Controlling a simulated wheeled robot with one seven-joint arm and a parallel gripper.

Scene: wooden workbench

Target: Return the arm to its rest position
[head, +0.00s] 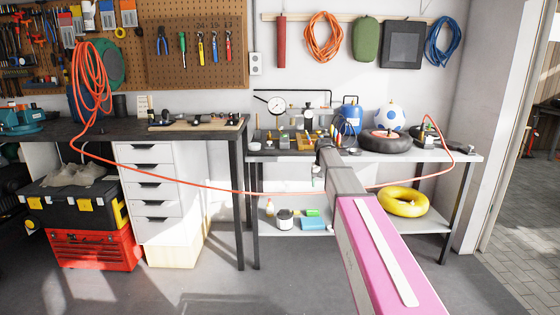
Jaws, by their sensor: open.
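My arm reaches from the lower right of the head view, a pink link with a pale stripe, then a grey link. My gripper (328,146) is at its far end, small and dark, over the front of the metal-legged bench (270,158). It is open; its fingers are hard to make out against the clutter behind. I see nothing held in it. The arm hides part of the bench's front edge and lower shelf.
An orange hose (200,186) hangs slack across the front of both benches, passing behind my arm. A black tyre (385,141) and a white-and-blue ball (390,117) are right of my gripper. A yellow ring (403,201) lies on the lower shelf. The floor in front is clear.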

